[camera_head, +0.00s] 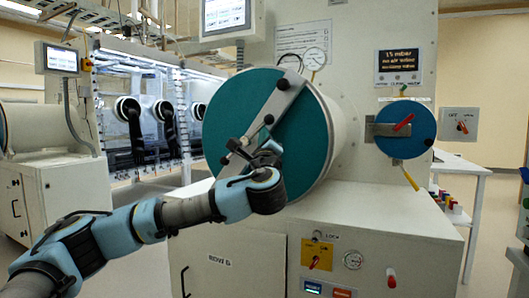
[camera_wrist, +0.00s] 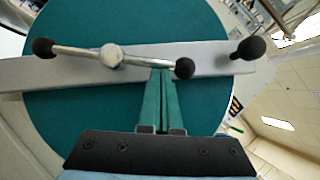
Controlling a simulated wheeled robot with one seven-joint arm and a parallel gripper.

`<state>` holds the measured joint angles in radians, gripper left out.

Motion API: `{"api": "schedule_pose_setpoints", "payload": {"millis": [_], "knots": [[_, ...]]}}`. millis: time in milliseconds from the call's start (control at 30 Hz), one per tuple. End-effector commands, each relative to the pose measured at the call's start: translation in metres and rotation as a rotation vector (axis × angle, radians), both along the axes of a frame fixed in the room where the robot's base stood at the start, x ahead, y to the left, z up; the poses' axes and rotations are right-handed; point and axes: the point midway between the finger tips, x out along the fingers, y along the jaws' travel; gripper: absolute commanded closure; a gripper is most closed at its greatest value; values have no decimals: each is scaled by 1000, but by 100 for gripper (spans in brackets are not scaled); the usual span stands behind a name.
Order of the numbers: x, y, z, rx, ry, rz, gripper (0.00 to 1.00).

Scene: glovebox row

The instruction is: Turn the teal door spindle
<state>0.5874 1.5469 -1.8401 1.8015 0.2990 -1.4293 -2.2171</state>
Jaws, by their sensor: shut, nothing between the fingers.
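The teal door (camera_head: 236,99) is a large round disc on the end of a white cylinder, with a grey bar (camera_head: 294,92) slanting across it. The spindle is a thin metal rod with a round hub (camera_wrist: 111,55) and a black knob at each end. In the wrist view, one knob (camera_wrist: 42,47) is at the left and the other (camera_wrist: 184,67) is close beside my fingertips. My gripper (camera_wrist: 160,72) is shut and empty, its fingers over the bar, just below the rod. I cannot tell whether they touch it. In the head view, my gripper (camera_head: 265,150) hides the spindle's lower part.
Another black knob (camera_wrist: 250,47) stands on the bar's end. A smaller blue door (camera_head: 408,143) with a red handle (camera_head: 403,122) is at the right. A white cabinet (camera_head: 320,218) with a yellow valve plate (camera_head: 317,254) stands below. A screen (camera_head: 226,16) hangs above the teal door.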

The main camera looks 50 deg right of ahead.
Motion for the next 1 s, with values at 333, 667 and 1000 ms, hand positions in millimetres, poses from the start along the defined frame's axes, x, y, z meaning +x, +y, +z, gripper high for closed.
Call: {"api": "schedule_pose_setpoints", "payload": {"millis": [333,667,1000], "knots": [[7,2,13,-44,166,2,100],[9,2,19,-44,162,1,100],[10,3,20,-44,161,1,100]]}}
